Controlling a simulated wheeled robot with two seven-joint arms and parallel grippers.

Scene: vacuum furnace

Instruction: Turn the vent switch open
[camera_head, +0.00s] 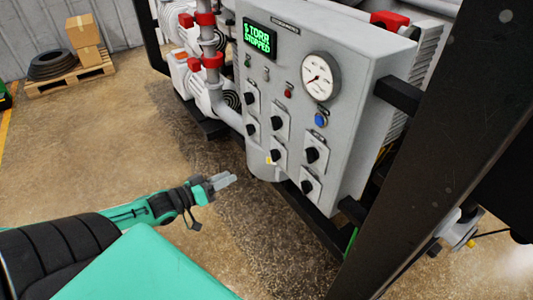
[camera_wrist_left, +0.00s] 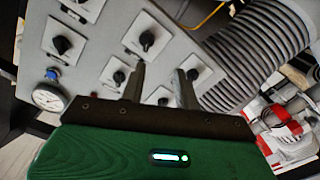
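The grey control panel (camera_head: 290,60) carries several black rotary switches on light plates, in two rows; their labels are too small to read, so I cannot tell which is the vent switch. The switches include an upper-left one (camera_head: 250,98), a lower-middle one (camera_head: 275,155) and a lower-right one (camera_head: 307,187). My left gripper (camera_head: 229,180) is left of and below the panel, apart from it. In the left wrist view its fingers (camera_wrist_left: 162,85) are spread and empty, with switches (camera_wrist_left: 146,40) beyond them. My right gripper is not in view.
The panel has a green-lettered display (camera_head: 260,40) reading "STOPPED", a round gauge (camera_head: 320,77) and a blue button (camera_head: 320,120). A dark frame post (camera_head: 430,130) stands at right. Pipes with red fittings (camera_head: 212,61) are behind. The floor at left is clear up to a pallet (camera_head: 70,80).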

